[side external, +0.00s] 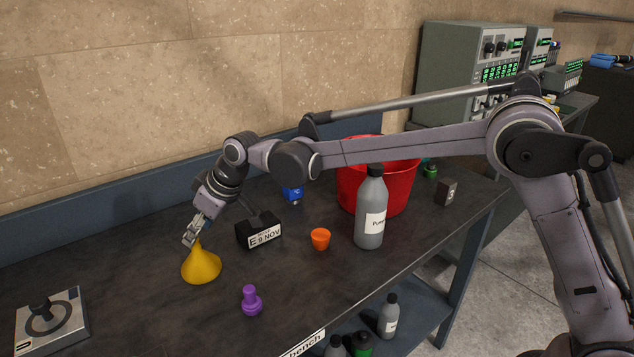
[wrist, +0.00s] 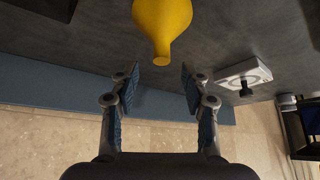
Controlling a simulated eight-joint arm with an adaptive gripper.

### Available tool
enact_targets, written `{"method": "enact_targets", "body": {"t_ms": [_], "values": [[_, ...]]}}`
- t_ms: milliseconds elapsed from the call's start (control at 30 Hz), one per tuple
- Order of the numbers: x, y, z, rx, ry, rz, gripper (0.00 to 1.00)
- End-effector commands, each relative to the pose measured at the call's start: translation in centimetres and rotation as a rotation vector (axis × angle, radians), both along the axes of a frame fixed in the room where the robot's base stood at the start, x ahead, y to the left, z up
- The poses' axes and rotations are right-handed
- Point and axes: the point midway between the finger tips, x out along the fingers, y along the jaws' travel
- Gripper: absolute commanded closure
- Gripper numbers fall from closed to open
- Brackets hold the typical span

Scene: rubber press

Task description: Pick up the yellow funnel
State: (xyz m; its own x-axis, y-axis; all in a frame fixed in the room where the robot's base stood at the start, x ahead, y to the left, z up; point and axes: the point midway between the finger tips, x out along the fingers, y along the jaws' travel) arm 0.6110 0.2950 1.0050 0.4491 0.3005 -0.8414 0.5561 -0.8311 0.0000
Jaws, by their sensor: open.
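The yellow funnel (side external: 201,266) stands wide end down on the dark bench, its narrow spout pointing up. My gripper (side external: 190,238) is just above it, with the fingertips close to the spout in the side view. In the wrist view the funnel (wrist: 162,22) is at the top centre, with its spout end pointing down the picture toward the gap between my fingers. My gripper (wrist: 160,78) is open there, with blue pads on both sides and nothing between them. I cannot tell whether a finger touches the spout.
A black block labelled "E 9 NOV" (side external: 259,230) is right of the funnel. A joystick box (side external: 52,320) is at the left. Bare bench lies between it and the funnel.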

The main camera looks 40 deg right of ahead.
Motion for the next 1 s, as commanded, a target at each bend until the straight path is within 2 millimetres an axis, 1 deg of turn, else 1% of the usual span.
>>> {"method": "enact_targets", "body": {"t_ms": [200, 333, 467, 667, 700, 767, 800, 833, 867, 1000], "values": [[0.9, 0.9, -2.6, 0.000, 0.000, 0.000, 0.54], [1.6, 1.3, -3.8, -0.001, 0.000, -0.001, 0.54], [1.9, 1.5, -4.3, 0.000, 0.000, -0.001, 0.54], [1.9, 1.5, -4.3, 0.000, 0.000, -0.001, 0.54], [1.9, 1.5, -4.3, 0.000, 0.000, -0.001, 0.59], [1.9, 1.5, -4.3, 0.000, 0.000, -0.001, 0.77], [1.9, 1.5, -4.3, 0.000, 0.000, -0.001, 0.88], [1.9, 1.5, -4.3, 0.000, 0.000, -0.001, 0.97], [1.9, 1.5, -4.3, 0.000, 0.000, -0.001, 1.00], [1.8, 1.5, -4.3, 0.000, 0.001, -0.001, 1.00]]}}
